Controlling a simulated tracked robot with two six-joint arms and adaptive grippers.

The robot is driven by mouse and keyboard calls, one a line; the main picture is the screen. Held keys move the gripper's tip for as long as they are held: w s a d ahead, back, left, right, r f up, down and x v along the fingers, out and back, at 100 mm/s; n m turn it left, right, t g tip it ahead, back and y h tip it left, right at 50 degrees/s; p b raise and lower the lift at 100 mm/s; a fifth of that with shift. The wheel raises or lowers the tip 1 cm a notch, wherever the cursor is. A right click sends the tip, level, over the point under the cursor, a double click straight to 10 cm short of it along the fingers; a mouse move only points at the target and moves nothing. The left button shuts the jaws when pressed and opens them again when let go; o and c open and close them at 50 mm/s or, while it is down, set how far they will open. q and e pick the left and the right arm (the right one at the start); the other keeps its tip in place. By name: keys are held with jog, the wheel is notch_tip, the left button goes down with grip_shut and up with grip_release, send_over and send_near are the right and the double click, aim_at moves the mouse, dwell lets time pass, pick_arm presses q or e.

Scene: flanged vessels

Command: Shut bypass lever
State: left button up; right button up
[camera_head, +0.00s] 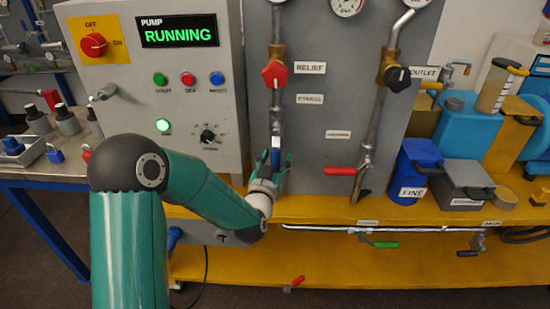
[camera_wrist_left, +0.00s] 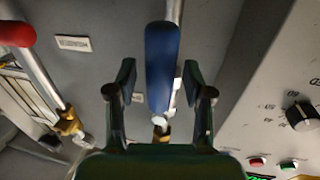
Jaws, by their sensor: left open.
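A blue lever (camera_head: 276,147) is on the left pipe of the grey panel, below the red knob, and lies roughly in line with the pipe. I cannot read a label that ties it to the bypass. My left gripper (camera_head: 277,166) is at this lever. In the left wrist view the blue lever (camera_wrist_left: 162,65) lies between the two spread fingers of my left gripper (camera_wrist_left: 159,88), with a gap visible on each side. The lower part of the lever is hidden by the gripper in the head view. My right gripper is not in view.
A red knob (camera_head: 274,74) and a black knob (camera_head: 398,78) are above. The control box (camera_head: 165,95) with the lit RUNNING display stands left of the gripper. The yellow bench (camera_head: 320,209) runs below.

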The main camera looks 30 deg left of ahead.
pick_arm(q)
grip_shut()
dwell(0.4)
